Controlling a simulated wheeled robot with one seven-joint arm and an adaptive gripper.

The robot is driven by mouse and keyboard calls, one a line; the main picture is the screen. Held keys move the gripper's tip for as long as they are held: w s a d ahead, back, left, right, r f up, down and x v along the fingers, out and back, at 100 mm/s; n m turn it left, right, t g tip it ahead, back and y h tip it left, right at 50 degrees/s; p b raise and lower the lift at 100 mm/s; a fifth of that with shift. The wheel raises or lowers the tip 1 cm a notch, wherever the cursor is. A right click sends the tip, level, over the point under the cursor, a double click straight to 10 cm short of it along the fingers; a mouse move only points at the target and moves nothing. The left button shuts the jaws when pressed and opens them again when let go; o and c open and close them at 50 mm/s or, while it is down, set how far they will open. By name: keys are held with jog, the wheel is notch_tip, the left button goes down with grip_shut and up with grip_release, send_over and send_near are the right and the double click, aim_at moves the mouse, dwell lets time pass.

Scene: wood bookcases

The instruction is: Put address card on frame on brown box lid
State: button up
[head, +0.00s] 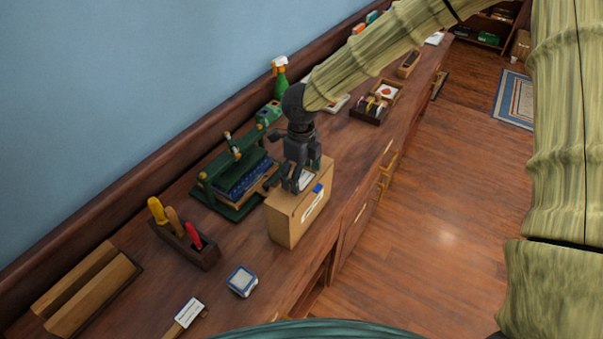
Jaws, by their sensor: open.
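A brown box (286,222) stands on the wooden counter near the middle of the head view. A white card-like patch (306,179) shows on its lid beside my fingers; I cannot tell whether it is the address card or the frame. My dark gripper (297,186) points down over the lid, open, with its fingertips at or just above it. My fingers hide part of the lid. A white label and a blue patch show on the box's side. Another small white card (189,312) with dark print lies on a wooden piece at the near edge.
A green press (220,186) stands close left of the box. A tool holder (185,245), a blue-and-white small box (242,281) and wooden blocks (88,290) lie nearer. A tray of rolls (371,108) and a spray bottle (280,78) stand farther back.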

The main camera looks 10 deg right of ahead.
aim_at(301, 179)
notch_tip(301, 179, up, 12)
jog(key=b, duration=0.3)
jog(key=shift+r, duration=0.2)
